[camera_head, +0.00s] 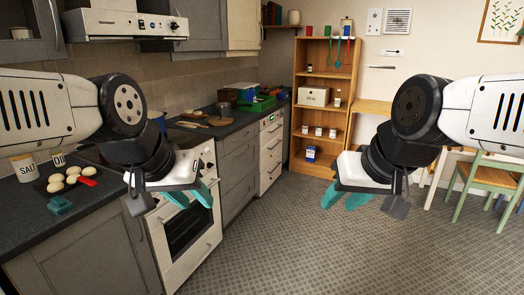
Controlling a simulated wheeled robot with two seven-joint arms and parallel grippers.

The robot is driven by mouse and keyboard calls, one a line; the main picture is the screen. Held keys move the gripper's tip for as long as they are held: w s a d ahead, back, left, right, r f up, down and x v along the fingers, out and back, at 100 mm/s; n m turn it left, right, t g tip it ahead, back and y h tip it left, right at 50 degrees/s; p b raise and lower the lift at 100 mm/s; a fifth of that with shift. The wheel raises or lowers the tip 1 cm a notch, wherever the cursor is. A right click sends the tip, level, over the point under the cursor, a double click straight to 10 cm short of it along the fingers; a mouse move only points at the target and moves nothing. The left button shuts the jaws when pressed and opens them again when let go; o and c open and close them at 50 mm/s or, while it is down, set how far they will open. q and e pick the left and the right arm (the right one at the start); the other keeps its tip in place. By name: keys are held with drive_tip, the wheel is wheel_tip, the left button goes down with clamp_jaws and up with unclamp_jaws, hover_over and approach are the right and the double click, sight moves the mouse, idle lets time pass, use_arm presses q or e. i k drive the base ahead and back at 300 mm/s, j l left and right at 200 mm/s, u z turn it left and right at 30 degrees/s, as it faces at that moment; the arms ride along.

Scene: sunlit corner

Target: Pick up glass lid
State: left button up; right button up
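I cannot make out a glass lid in this view; part of the stove top and counter is hidden behind my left arm. My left gripper (190,196) hangs in front of the white oven, its teal fingers apart with nothing visible between them. My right gripper (345,196) hangs over the open floor, its teal fingers also apart and empty. Neither gripper appears to touch anything.
The dark counter (28,222) at left holds a salt jar (25,168), pale round items on a tray, a red-handled item (87,181) and a teal object (59,205). The oven (188,232) stands beside it. A wooden shelf (299,103) stands behind. The middle floor is clear.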

sight(221, 119)
drive_tip(key=i+z, duration=0.1)
drive_tip(key=i, duration=0.8)
drive_tip(key=i+j+z, duration=0.1)
drive_tip(key=i, duration=0.8)
drive_tip(key=i+u, duration=0.2)
drive_tip(key=i, duration=0.2)
drive_tip(key=i+l+u, duration=0.2)
drive_tip(key=i, duration=0.25)
drive_tip(key=i+u, duration=0.3)
drive_tip(key=u, duration=0.15)
drive_tip(key=i+u, duration=0.4)
drive_tip(key=i+l+u, duration=0.2)
drive_tip(key=u, duration=0.25)
